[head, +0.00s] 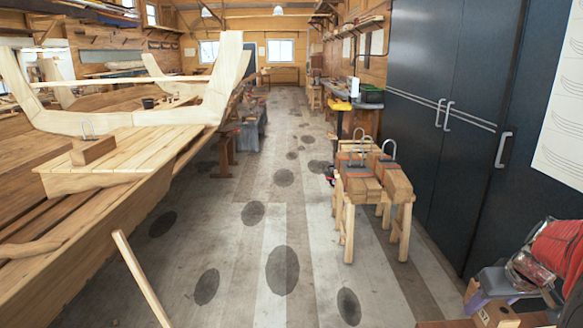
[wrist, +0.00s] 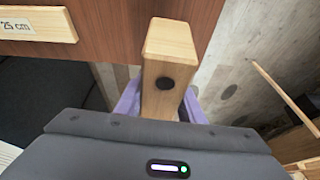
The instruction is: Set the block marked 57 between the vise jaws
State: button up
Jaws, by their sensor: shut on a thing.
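My gripper (wrist: 160,104) has purple fingers and is shut on a pale wooden block (wrist: 168,55). The block stands out past the fingers in the wrist view, and a dark round spot shows on its near end. No number can be read on it. In the head view my gripper (head: 476,300) is at the lower right corner, with wood showing beside the fingers, partly cut off by the frame edge. I cannot make out vise jaws for certain in either view.
A brown wooden surface (wrist: 120,45) lies beyond the block, with a pale strip marked 25 cm (wrist: 38,23). Sawhorses (head: 348,215) carry wooden blocks with metal loops. A hull (head: 90,235) fills the left, dark cabinets (head: 440,85) the right. The aisle floor (head: 255,270) is mostly clear.

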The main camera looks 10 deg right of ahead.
jog(key=shift+d+f+m+h, duration=0.15)
jog(key=shift+d+m+h, duration=0.35)
jog(key=shift+d+m, duration=0.55)
jog(key=shift+w+f+m, duration=0.2)
jog(key=shift+f+m, duration=0.05)
jog(key=shift+m, duration=0.1)
jog(key=w+a+f+n, duration=0.1)
jog(key=w+a+f, duration=0.5)
jog(key=a, duration=0.5)
jog(key=w+a+f+n, duration=0.1)
jog(key=w+a+f, duration=0.2)
jog(key=w+a, duration=0.75)
jog(key=s+a+f+n+y, duration=0.1)
jog(key=a+f+n, duration=0.1)
jog(key=a, duration=1.2)
jog(key=shift+f+n+y, duration=0.25)
jog(key=shift+n+y, duration=0.05)
jog(key=shift+n, duration=0.1)
jog(key=w+r+m, duration=0.1)
jog(key=w+r, duration=0.2)
jog(key=r, duration=0.5)
jog(key=w+r+m+h, duration=0.1)
jog(key=w+r, duration=0.3)
jog(key=r, duration=0.4)
jog(key=shift+w+r+m, duration=0.15)
jog(key=shift+w+m, duration=0.1)
jog(key=shift+m, duration=0.45)
